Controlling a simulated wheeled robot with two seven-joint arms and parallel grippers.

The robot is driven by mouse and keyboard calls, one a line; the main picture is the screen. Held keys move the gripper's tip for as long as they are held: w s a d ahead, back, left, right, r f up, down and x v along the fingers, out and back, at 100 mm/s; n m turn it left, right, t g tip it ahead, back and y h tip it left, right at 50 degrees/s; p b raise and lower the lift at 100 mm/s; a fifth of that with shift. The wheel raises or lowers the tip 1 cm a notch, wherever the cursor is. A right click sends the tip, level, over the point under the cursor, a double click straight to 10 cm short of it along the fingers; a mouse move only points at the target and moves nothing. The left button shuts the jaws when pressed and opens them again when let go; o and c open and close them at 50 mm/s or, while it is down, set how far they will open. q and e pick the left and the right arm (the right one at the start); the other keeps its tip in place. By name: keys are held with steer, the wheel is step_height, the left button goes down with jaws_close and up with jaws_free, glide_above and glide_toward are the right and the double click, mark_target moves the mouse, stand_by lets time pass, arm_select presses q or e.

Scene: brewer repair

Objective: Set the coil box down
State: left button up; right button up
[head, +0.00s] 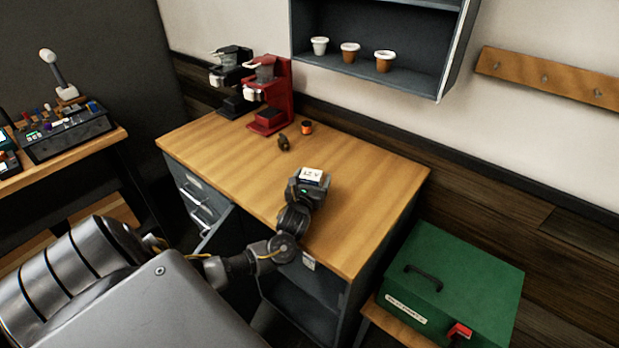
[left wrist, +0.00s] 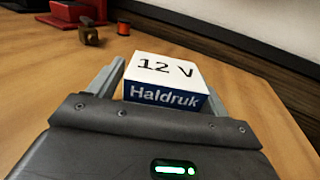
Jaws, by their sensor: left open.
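The coil box is a small white-topped box (left wrist: 162,78) with a blue front, marked "12 V" and "Haldruk". It sits on the wooden desk top (head: 225,160), between the fingers of my left gripper (left wrist: 160,85). The fingers stand apart on either side of it, and the gripper is open. In the head view the box (head: 312,176) shows just beyond the left gripper (head: 309,184), near the middle right of the desk. Its underside is hidden. My right gripper is not in view.
Red (head: 270,95) and black (head: 234,80) brewers stand at the desk's back left. A small brown part (head: 284,142) and an orange-black spool (head: 307,127) lie before them. A green case (head: 455,280) is at right. A drawer (head: 203,213) is open at the front left.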

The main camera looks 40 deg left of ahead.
arm_select(q)
steer(key=v, duration=1.2)
steer(key=shift+b, duration=0.4)
steer(key=shift+d+f, duration=0.1)
